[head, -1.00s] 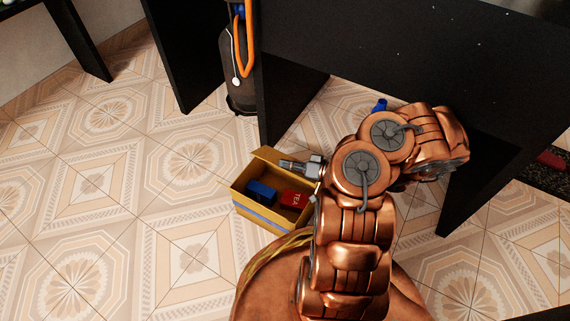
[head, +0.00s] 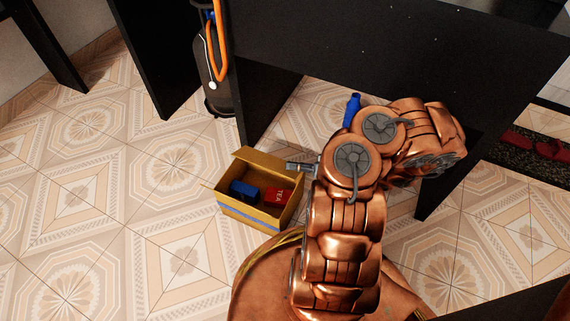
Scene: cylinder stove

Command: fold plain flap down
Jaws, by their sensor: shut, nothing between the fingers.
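The yellow-brown cardboard box (head: 248,211) stands open on the floor at left of centre in the head view, with a blue stripe low on its front. A plain flap (head: 262,161) runs along its far edge and is not folded over the opening; its exact angle is hard to tell. A blue item (head: 243,188) and a red packet with white lettering (head: 276,195) lie inside. My gripper (head: 291,166) is shut and empty at the right end of the flap. Its fingertips are small here, and I cannot tell whether they touch the flap. My arm hides the area to the right.
A black panel (head: 251,100) rises from the floor behind the box. A dark cylinder with an orange hose (head: 213,70) stands beyond it. A blue bottle-like object (head: 352,110) is behind my arm. Tiled floor left of the box is clear.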

